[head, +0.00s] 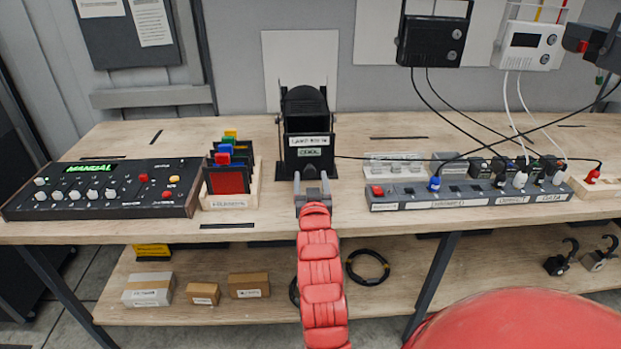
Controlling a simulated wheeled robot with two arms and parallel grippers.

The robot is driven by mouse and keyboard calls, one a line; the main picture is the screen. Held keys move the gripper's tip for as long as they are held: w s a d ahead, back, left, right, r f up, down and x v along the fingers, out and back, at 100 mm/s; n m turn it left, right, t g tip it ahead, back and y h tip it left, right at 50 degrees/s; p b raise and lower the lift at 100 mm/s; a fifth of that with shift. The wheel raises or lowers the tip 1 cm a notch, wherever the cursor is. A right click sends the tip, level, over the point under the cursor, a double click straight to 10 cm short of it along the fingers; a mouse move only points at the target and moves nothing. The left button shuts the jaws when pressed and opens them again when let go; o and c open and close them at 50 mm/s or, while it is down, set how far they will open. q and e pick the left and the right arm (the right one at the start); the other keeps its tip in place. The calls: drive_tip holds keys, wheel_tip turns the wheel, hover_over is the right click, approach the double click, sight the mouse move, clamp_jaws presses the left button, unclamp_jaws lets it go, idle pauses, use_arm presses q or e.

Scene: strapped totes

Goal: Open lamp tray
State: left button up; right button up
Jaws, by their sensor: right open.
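A black boxy lamp unit (306,126) stands at the middle of the bench, with two white labels on its front. The lettering is too small to read surely. The lower labelled part (308,154) may be the lamp tray, and I see no clear gap around it. My right gripper (312,182) is open just in front of the unit's lower front, its two grey fingers pointing at it. I cannot tell whether the fingers touch it. They and the red arm hide part of the unit's foot. My left gripper is not in view.
A control panel (103,188) and a rack of coloured slides (229,178) stand left of the lamp unit. A power strip (466,196) with plugs lies right, and a black cable runs from the unit toward it. Boxes (148,290) lie on the shelf below.

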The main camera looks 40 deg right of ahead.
drive_tip(key=p+v, duration=1)
drive_tip(key=v, duration=0.5)
drive_tip(key=shift+s, duration=0.4)
drive_tip(key=shift+a+f, duration=0.1)
drive_tip(key=shift+a, duration=0.05)
